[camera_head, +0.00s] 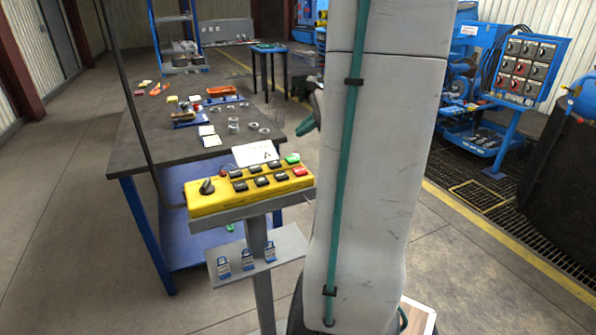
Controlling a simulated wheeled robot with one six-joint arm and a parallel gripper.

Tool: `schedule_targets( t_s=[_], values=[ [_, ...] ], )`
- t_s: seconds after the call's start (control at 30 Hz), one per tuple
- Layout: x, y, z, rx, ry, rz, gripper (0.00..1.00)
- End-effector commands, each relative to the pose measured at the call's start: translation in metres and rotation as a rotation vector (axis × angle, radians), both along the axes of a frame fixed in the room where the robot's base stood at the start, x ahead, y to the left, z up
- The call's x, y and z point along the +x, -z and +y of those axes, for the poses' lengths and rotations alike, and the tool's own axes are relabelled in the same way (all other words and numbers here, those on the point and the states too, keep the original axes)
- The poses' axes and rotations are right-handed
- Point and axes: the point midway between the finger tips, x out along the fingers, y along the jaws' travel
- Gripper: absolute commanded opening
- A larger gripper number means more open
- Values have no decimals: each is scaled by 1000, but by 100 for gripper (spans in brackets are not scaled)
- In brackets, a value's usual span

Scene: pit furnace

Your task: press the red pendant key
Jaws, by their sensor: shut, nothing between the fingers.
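The yellow pendant (222,202) lies on a grey stand left of my arm. Its red key (300,171) is at the right end of the front row, in front of the green key (292,158). Several black keys (262,180) fill the rest, with a dark selector knob (206,186) at the left end. My gripper (303,127) shows only in part at the left edge of my arm, with a green finger pointing down-left. It is shut and empty. In the picture it is above the red key and apart from it; my arm hides the rest.
A white card marked A (255,153) stands behind the keys. A shelf (288,247) with padlocks is below the pendant. A dark workbench (170,145) with small parts is behind left. A hanging cable (133,100) passes left of the pendant. The left floor is clear.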

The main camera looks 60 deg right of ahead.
Motion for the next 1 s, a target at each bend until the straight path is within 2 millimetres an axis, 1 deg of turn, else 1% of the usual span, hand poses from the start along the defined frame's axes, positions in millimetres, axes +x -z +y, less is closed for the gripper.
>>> schedule_targets(
  t_s=[0.2, 0.33, 0.47, 0.6, 0.8, 0.9, 1.0],
  values=[
    [0, 1, 0, -1, 1, 1, 0],
    [0, 8, 0, 0, 1, 1, 0],
    [0, 23, 0, 3, 1, 1, 0],
    [0, 44, 0, 5, 1, 2, 0],
    [0, 69, 0, 3, 2, 0, 0],
    [0, 79, 0, 2, 2, 1, 0],
    [0, 85, 0, 0, 1, 1, 0]
  ],
)
